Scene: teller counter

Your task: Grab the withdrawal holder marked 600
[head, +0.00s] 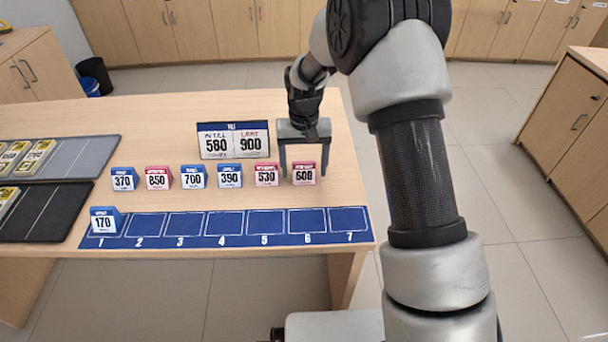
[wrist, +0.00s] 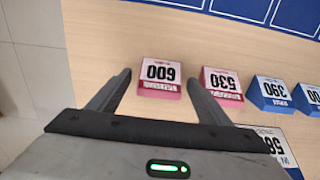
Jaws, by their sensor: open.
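The withdrawal holder marked 600 (head: 304,174) is a small pink block with a white number face. It stands at the right end of a row of holders on the counter. In the wrist view the 600 holder (wrist: 160,77) lies ahead of and between the two fingers, upside down in the picture. My gripper (head: 304,172) is open, with one finger on each side of the 600 holder in the head view. In the wrist view the fingertips of my gripper (wrist: 160,78) are apart and nothing is held. I cannot tell how far the fingers are above the counter.
The pink 530 holder (head: 266,175) stands close to the left of the 600. Blue 390 (head: 230,176) and other holders continue the row. A sign reading 580 and 900 (head: 234,140) stands behind. A blue numbered strip (head: 205,228) lies in front, with a blue 170 holder (head: 104,221) on slot 1.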

